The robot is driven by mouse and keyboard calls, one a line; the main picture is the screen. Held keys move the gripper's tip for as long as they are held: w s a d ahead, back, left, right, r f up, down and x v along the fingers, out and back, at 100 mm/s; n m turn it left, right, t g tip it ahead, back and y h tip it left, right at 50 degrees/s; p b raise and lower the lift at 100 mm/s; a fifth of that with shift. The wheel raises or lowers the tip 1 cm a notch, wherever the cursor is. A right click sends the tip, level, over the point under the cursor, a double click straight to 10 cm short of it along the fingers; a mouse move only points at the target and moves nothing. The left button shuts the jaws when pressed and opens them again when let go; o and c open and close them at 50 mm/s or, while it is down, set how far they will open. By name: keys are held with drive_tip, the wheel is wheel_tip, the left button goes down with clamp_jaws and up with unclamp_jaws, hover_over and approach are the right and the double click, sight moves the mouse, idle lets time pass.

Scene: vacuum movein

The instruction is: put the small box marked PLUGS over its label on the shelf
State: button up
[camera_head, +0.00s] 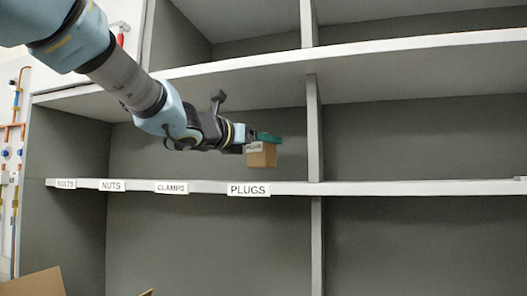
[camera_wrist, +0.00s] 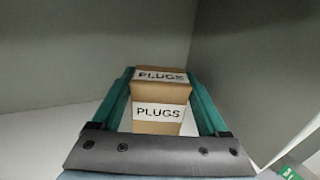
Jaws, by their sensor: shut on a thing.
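My gripper (camera_head: 264,138) is shut on a small brown cardboard box (camera_head: 262,156) marked PLUGS and holds it inside the shelf bay, a little above the shelf board and above the PLUGS label (camera_head: 248,190). In the wrist view the box (camera_wrist: 160,98) sits between the two green fingers (camera_wrist: 160,100) of my gripper, with PLUGS printed on two faces. I cannot tell exactly how far the box bottom is from the board.
The shelf board (camera_head: 400,188) carries labels for BOLTS (camera_head: 66,184), NUTS (camera_head: 112,186) and CLAMPS (camera_head: 171,187) to the left. A white upright divider (camera_head: 314,130) stands close to the right of the box. The board looks bare. An open cardboard box (camera_head: 35,284) is at lower left.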

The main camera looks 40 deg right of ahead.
sight(264, 156)
drive_tip(key=shift+d+r, duration=0.1)
drive_tip(key=shift+d, duration=0.35)
drive_tip(key=shift+f+p, duration=0.45)
drive_tip(key=shift+f, duration=1.4)
drive_tip(key=o, duration=1.5)
drive_tip(key=a+b, duration=0.1)
drive_tip(key=a, duration=0.3)
drive_tip(key=s+a+b, duration=0.1)
drive_tip(key=a, duration=0.3)
drive_tip(key=s+a+b, duration=0.1)
drive_tip(key=a, duration=0.2)
drive_tip(key=shift+a+b, duration=0.35)
drive_tip(key=shift+a, duration=0.05)
